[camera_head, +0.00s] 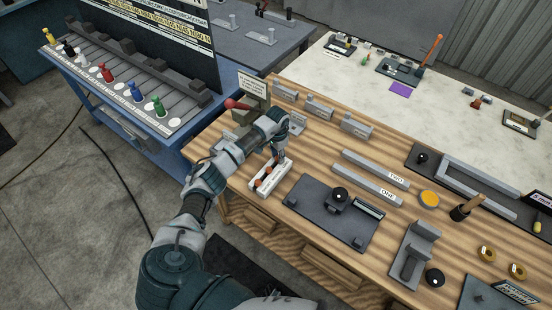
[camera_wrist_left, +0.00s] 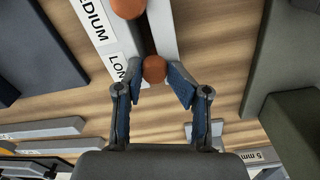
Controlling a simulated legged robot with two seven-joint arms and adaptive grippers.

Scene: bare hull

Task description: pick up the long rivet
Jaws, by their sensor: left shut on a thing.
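The long rivet (camera_wrist_left: 154,69) shows an orange round head in the left wrist view, beside the label reading "LON" in part. It sits at the near end of a white slotted rack (camera_wrist_left: 163,32). A second orange rivet head, by the "MEDIUM" label (camera_wrist_left: 95,20), is farther up the slot. My left gripper (camera_wrist_left: 157,84) is shut on the long rivet, one blue-padded fingertip on each side of its head. In the head view my left gripper (camera_head: 278,157) is over the far end of the rack (camera_head: 269,186). The rivet's shank is hidden. My right gripper is out of view.
The wooden bench (camera_head: 318,165) carries a dark plate (camera_head: 313,212) with a black knob right of the rack. Grey bars marked "TWO" (camera_head: 372,168) and "ONE" (camera_head: 367,184) lie beyond it. Small grey labelled blocks (camera_head: 319,109) stand behind the gripper.

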